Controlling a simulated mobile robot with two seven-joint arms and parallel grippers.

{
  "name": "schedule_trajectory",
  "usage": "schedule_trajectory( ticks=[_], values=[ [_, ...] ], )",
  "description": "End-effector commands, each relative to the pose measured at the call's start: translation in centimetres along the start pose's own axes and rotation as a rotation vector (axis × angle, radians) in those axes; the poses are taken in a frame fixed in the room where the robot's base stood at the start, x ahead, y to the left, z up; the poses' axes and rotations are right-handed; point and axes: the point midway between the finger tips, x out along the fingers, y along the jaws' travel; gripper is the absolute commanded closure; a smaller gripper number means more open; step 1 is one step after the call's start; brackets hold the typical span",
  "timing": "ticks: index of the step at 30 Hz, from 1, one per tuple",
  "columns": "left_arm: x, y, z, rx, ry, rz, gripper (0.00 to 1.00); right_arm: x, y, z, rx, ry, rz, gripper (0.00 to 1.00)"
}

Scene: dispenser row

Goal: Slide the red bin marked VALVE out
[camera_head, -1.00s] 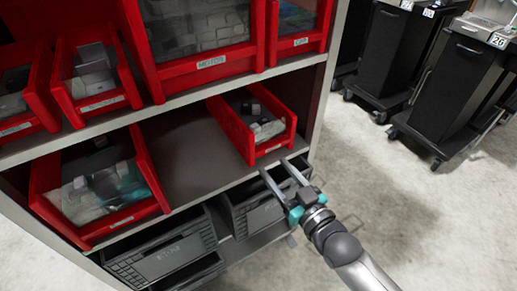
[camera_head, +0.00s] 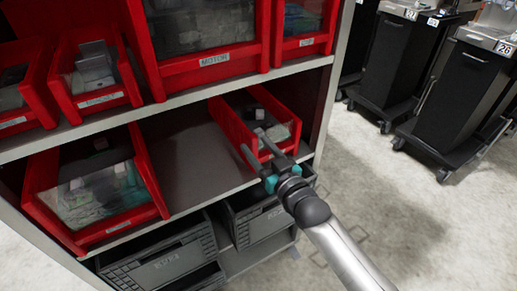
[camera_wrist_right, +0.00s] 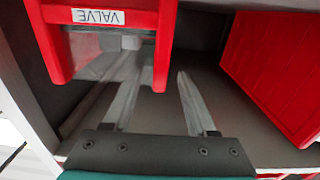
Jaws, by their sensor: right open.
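The red VALVE bin (camera_head: 226,126) stands at the right end of the middle shelf, with grey and white parts inside. Its label is hidden by my gripper in the head view. In the right wrist view the bin (camera_wrist_right: 163,45) hangs upside down at top left, with its VALVE label (camera_wrist_right: 98,16) readable. My right gripper (camera_head: 251,140) is open at the bin's front. One finger overlaps the clear front and the other lies outside the side wall, so that wall is between them. I cannot tell whether they touch. My left gripper is not in view.
A larger red bin (camera_head: 150,177) stands at the left of the same shelf, with bare shelf (camera_head: 195,165) between. More red bins, one marked MOTOR (camera_head: 210,68), fill the shelf above. Grey crates (camera_head: 165,262) sit below. Black carts (camera_head: 462,85) stand at right on open floor.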

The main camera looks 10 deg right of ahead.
Motion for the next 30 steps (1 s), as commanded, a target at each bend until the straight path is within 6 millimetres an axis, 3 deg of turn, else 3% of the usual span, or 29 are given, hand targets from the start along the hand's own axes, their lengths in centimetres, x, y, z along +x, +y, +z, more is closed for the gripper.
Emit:
schedule_trajectory(
  ticks=[5, 21, 30],
  values=[
    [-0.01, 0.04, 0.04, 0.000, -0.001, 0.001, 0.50, 0.00, -0.02, -0.01, 0.000, 0.000, 0.000, 0.43],
    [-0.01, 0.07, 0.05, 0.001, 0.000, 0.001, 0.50, -0.03, -0.01, 0.00, 0.000, 0.000, 0.000, 1.00],
    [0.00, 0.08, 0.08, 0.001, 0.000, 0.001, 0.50, -0.03, -0.01, 0.01, 0.000, 0.000, 0.000, 1.00]
  ],
)
